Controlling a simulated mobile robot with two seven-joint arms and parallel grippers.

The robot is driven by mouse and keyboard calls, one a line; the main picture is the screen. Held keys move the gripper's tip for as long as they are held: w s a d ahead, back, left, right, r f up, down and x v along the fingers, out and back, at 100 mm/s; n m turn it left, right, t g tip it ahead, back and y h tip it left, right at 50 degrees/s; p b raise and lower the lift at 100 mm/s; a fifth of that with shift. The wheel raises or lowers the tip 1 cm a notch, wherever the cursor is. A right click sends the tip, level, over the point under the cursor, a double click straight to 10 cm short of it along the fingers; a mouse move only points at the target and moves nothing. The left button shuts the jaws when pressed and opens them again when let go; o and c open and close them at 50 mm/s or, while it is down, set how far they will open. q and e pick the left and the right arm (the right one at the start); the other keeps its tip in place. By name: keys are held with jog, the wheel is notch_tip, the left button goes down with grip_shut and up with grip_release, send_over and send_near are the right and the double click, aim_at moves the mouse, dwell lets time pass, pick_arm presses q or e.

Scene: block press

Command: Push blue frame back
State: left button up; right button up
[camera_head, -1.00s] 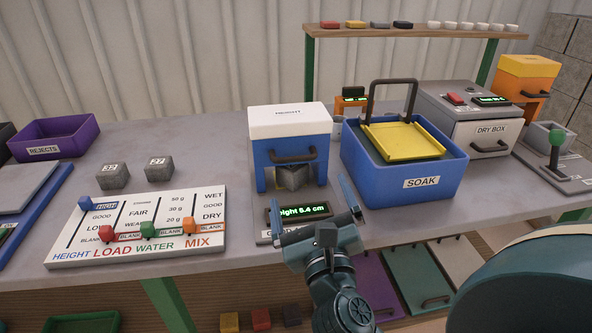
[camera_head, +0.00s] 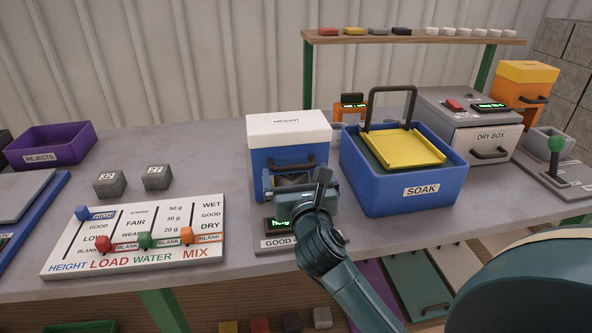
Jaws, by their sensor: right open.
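The blue frame (camera_head: 257,163) with a white top marked HEIGHT (camera_head: 288,126) stands upright near the middle of the table. It has a dark handle (camera_head: 292,167) on its front. My right gripper (camera_head: 300,190) is right at the lower front opening of the frame, with its jaws open. Its wrist and hand hide part of the opening and the display (camera_head: 278,225) below. A grey block in the opening is mostly hidden, and I cannot tell whether the fingers touch it or the frame. My left gripper is out of view.
The blue SOAK bin (camera_head: 421,191) with a yellow tray (camera_head: 411,149) stands close on the right. A slider board (camera_head: 135,237) and two grey blocks (camera_head: 109,184) lie to the left. The DRY BOX (camera_head: 484,138) is farther right. Table behind the blocks is clear.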

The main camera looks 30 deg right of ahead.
jog(key=shift+w+d, duration=0.25)
jog(key=shift+w, duration=0.35)
jog(key=shift+c, duration=0.6)
jog(key=shift+c, duration=1.4)
jog(key=c, duration=0.7)
jog(key=shift+o, duration=0.2)
